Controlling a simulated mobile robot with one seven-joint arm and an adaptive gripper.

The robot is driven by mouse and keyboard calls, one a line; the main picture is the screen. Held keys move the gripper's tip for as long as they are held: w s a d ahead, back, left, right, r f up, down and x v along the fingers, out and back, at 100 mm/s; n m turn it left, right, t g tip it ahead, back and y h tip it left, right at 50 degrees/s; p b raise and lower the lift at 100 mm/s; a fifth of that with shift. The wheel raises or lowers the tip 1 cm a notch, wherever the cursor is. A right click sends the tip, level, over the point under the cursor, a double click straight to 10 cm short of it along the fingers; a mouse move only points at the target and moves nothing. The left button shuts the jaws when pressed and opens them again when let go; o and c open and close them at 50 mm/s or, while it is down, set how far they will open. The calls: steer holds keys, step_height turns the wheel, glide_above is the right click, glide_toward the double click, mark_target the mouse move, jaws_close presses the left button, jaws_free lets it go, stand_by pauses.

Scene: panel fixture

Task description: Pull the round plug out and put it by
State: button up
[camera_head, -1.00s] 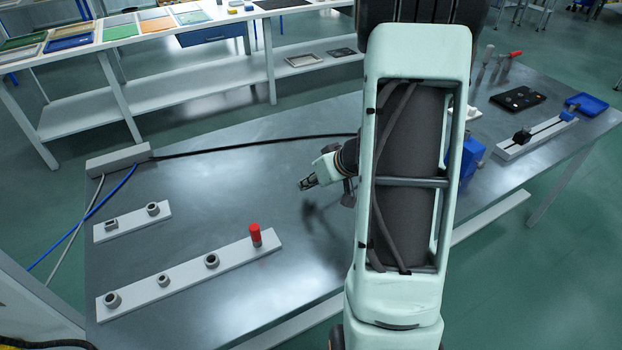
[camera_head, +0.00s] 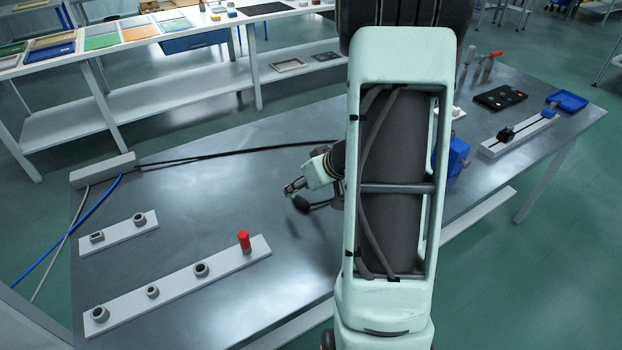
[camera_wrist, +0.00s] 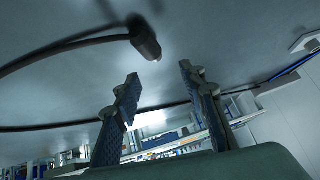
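A black plug (camera_head: 301,203) on a black cable is just below my gripper (camera_head: 293,187) in the head view. In the wrist view the plug (camera_wrist: 146,38) shows a rounded body with a pale tip, apart from my fingers, near or on the table; I cannot tell which. My gripper (camera_wrist: 158,85) is open, with nothing between its two fingers. A white strip (camera_head: 178,288) on the table carries round grey sockets (camera_head: 201,270), and a red cylinder (camera_head: 244,240) stands upright at its right end. A shorter strip (camera_head: 120,231) holds two grey sockets. No plug sits in the visible grey sockets.
A grey box (camera_head: 103,170) with cables is at the table's left end. A blue block (camera_head: 458,155), a slide rail (camera_head: 517,135), a dark plate (camera_head: 500,97) and a blue tray (camera_head: 570,102) are on the right. The table between the strips and the black cable (camera_head: 230,151) is clear.

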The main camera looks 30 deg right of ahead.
steer(key=v, duration=1.1)
